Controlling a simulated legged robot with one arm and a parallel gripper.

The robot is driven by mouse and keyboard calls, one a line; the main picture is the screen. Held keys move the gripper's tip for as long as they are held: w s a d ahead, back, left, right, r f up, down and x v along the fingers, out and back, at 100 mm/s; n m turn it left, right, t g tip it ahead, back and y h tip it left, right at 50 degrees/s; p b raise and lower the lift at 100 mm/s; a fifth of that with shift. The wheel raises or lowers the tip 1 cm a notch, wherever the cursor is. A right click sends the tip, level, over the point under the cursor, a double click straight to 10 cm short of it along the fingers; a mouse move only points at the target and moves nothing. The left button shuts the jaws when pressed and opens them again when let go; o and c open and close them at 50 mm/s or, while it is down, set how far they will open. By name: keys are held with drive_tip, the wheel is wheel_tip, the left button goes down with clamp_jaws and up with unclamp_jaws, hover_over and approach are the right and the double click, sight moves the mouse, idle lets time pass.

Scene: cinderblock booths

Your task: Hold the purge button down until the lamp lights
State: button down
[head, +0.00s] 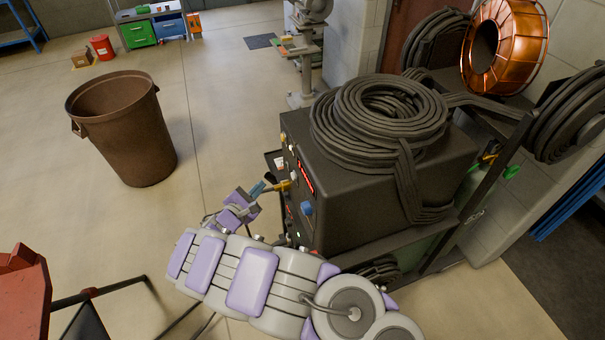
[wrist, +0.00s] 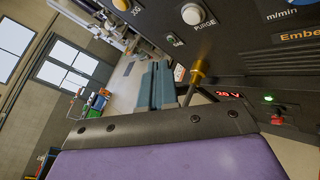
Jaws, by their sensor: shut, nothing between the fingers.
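The black machine (head: 350,215) stands right of centre in the head view, its control panel facing left. In the wrist view the white round purge button (wrist: 191,14) is at the top, labelled PURGE. A small green lamp (wrist: 174,40) marked GAS sits to its lower left; I cannot tell whether it is lit. My gripper (head: 262,187) is beside the panel in the head view, its blue fingers close together. In the wrist view my gripper (wrist: 156,72) is shut and empty, with its tips below and left of the purge button, apart from it.
A brass fitting (wrist: 197,75) juts from the panel close to my fingers. A yellow JOG button (wrist: 121,5) is left of purge. A cable coil (head: 385,110) lies on the machine. A brown bin (head: 125,130) stands at left; the floor between is clear.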

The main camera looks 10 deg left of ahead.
sight(293, 177)
wheel_tip(293, 177, down, 3)
drive_tip(key=a, duration=0.3)
drive_tip(key=w+d+b, duration=0.4)
drive_tip(key=w+d, duration=0.1)
drive_tip(key=d, duration=0.3)
drive_tip(key=shift+w+d+r+n+y, duration=0.2)
drive_tip(key=shift+w+r+n+y, duration=0.05)
drive_tip(key=shift+n+y, duration=0.05)
idle(0.8)
drive_tip(key=shift+a, duration=0.35)
drive_tip(key=shift+d, duration=0.25)
idle(0.7)
